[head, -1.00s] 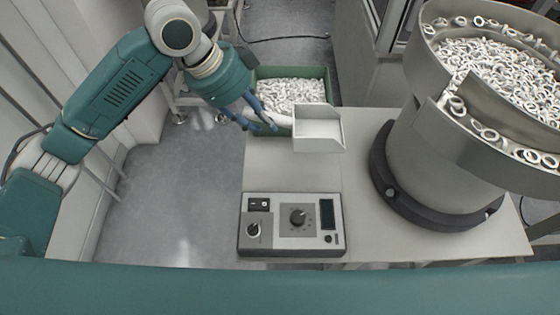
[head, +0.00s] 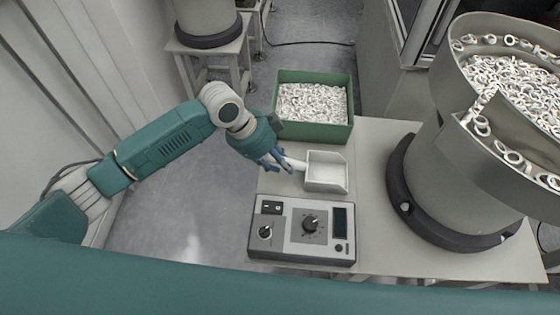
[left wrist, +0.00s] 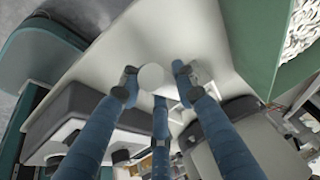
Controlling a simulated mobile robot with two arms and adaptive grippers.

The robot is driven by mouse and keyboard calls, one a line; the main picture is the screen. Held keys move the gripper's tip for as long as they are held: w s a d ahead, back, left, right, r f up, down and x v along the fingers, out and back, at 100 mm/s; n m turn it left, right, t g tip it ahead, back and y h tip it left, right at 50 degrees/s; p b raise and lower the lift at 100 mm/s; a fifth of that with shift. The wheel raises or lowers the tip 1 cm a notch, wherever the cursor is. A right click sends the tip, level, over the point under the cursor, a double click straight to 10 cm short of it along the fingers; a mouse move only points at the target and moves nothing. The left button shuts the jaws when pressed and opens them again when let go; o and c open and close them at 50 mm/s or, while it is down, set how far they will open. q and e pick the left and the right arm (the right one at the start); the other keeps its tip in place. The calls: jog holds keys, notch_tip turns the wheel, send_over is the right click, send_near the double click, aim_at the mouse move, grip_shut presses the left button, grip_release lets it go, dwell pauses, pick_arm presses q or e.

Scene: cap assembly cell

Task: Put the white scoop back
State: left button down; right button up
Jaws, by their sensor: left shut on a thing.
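The white scoop (head: 327,185) is an empty, open-fronted tray with a short handle, in the middle of the head view. It is between the green bin and the control box, over the pale table; I cannot tell whether it touches the tabletop. My left gripper (head: 283,162) is shut on its handle, from the left. In the left wrist view the round white handle end (left wrist: 152,77) shows between the blue fingers of my left gripper (left wrist: 157,86); the rest of the scoop is mostly hidden there. My right gripper is not in view.
A green bin (head: 318,132) full of white rings stands behind the scoop. A control box (head: 303,254) with knobs lies in front of it. A large bowl feeder (head: 455,175) holding white rings stands to the right. Bare table (head: 372,150) shows between scoop and feeder.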

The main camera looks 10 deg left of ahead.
pick_arm(q)
jog(key=c, duration=1.3)
grip_release()
jog(key=shift+r, duration=0.1)
jog(key=v, duration=1.2)
